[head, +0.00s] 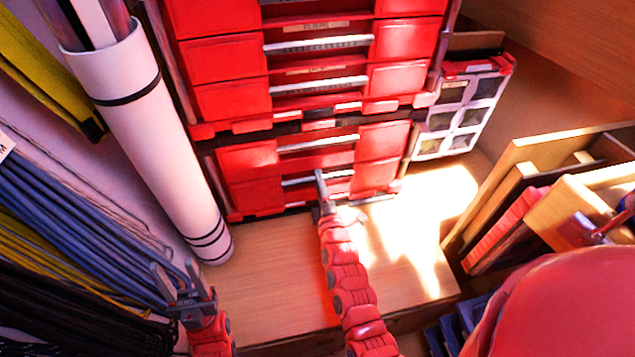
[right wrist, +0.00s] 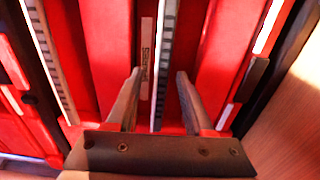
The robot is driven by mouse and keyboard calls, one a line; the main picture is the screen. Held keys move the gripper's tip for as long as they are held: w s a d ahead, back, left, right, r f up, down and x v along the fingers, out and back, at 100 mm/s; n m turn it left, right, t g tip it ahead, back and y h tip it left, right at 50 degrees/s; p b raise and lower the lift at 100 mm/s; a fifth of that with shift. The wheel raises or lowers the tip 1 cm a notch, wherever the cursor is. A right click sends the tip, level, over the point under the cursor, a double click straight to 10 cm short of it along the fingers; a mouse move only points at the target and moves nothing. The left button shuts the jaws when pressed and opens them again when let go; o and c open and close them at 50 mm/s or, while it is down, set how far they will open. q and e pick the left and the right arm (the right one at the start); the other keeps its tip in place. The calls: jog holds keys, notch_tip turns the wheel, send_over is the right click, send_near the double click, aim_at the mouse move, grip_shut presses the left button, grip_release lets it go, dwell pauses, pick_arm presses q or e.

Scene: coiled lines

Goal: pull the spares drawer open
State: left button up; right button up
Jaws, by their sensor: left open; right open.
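The spares drawer seems to be the lowest drawer (head: 257,197) of the lower red cabinet in the head view; it looks shut. Its pale label (right wrist: 146,58) shows in the right wrist view, with small, hard-to-read lettering. My right gripper (head: 321,178) is open at that drawer's front. In the right wrist view, its two fingers (right wrist: 159,74) lie on either side of a grey handle rail (right wrist: 166,45), with visible gaps. I cannot tell how deep the fingertips reach past the rail. My left gripper (head: 178,285) is open and empty at the lower left, away from the cabinet.
More red drawers (head: 228,62) stack above. A white tube (head: 155,120) leans left of the cabinet, beside hanging blue cables (head: 75,215). A clear-windowed organiser (head: 460,112) stands right. Wooden boards (head: 510,180) stand farther right. The wooden surface (head: 270,270) before the cabinet is clear.

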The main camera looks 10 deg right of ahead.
jog(key=shift+w, duration=0.35)
grip_shut()
jog(key=shift+r, duration=0.1)
dwell(1.1)
